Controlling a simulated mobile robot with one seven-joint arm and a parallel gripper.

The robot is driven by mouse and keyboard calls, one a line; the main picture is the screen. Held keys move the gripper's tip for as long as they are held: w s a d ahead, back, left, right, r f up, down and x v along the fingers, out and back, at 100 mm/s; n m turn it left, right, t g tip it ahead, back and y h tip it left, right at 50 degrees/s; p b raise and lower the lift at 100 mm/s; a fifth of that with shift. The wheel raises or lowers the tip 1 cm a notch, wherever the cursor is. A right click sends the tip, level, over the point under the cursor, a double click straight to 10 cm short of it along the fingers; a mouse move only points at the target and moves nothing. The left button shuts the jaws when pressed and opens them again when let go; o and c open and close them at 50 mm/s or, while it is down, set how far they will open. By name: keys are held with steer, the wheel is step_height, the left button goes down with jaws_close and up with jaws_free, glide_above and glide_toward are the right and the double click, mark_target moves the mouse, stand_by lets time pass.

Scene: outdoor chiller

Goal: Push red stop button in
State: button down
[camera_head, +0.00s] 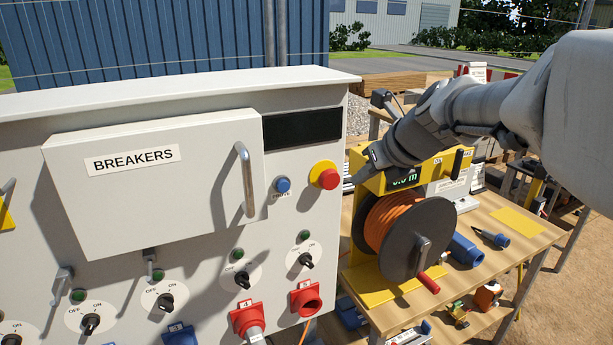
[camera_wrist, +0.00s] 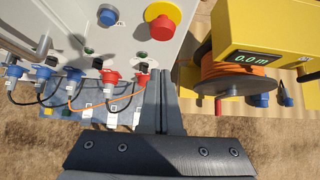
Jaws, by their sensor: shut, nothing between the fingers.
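The red stop button (camera_head: 329,179) sits on a yellow round base on the right side of the grey panel's front. It stands out from its base. In the wrist view the red button (camera_wrist: 162,28) is near the top, beyond my fingertips. My gripper (camera_head: 366,165) is right of the button in the head view, apart from it, in front of the yellow reel unit. In the wrist view my gripper (camera_wrist: 165,75) is shut and empty, with its fingers side by side below the button.
A blue button (camera_head: 283,184) is left of the red one. The BREAKERS door (camera_head: 130,180) with a handle, several switches and red sockets (camera_head: 306,298) are on the panel. A yellow cable reel unit (camera_wrist: 265,28) stands close on the right, on a wooden table (camera_head: 525,235).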

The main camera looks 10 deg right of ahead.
steer(key=shift+v, duration=1.45)
steer(key=s+a+f+n+g+h, duration=0.1)
steer(key=s+f+n, duration=0.2)
steer(key=s+n, duration=0.4)
steer(key=s+a+f+n+g+h, duration=0.1)
steer(key=s+f+n, duration=0.3)
steer(key=n, duration=1)
steer(key=s+a+f+n+g+b, duration=0.1)
steer(key=s+f+n, duration=0.3)
steer(key=s+n, duration=0.7)
steer(key=shift+a+h, duration=0.2)
steer(key=shift+h, duration=0.2)
